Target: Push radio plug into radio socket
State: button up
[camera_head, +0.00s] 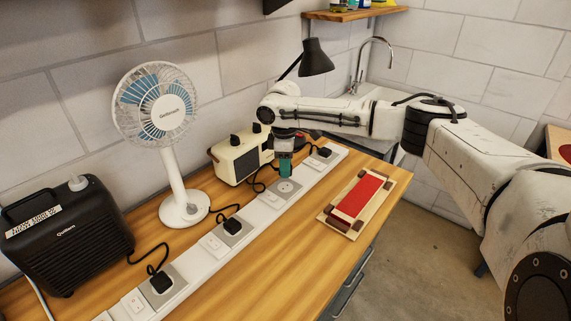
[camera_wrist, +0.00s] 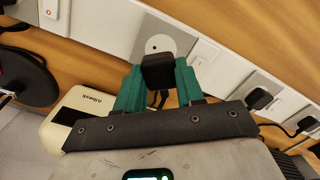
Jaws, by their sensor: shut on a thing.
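My gripper (camera_head: 285,172) points down over the white socket strip, close to a grey socket plate (camera_head: 288,188). In the wrist view its green fingers (camera_wrist: 157,88) are shut on a black plug (camera_wrist: 158,72). A black cord runs from the plug between the fingers. The plug is in front of the near part of the socket plate (camera_wrist: 163,35), whose round face shows just beyond it. I cannot tell whether the plug touches the socket. The cream radio (camera_head: 240,157) stands behind the strip, left of my gripper; it also shows in the wrist view (camera_wrist: 82,112).
The strip (camera_head: 262,213) runs along the wooden bench with other black plugs (camera_head: 232,226) seated in it. A white fan (camera_head: 182,206) and a black heater-like box (camera_head: 65,240) stand to the left. A wooden tray with a red pad (camera_head: 359,197) lies right. Bare bench lies in front.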

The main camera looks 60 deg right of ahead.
aim_at(285, 187)
jog(key=shift+m+p, duration=1.9)
jog(key=shift+m, duration=0.2)
jog(key=shift+f+m+p, duration=0.15)
jog(key=shift+m+p, duration=0.65)
jog(key=shift+m, duration=0.1)
jog(key=shift+m, duration=0.5)
jog(key=shift+f, duration=0.1)
jog(key=shift+f+b, duration=0.45)
jog(key=shift+f, duration=1.35)
jog(key=shift+p, duration=0.55)
jog(key=shift+f, duration=0.7)
dwell(0.8)
jog(key=o, duration=1.2)
jog(key=shift+r+b, duration=0.1)
jog(key=shift+b, duration=0.2)
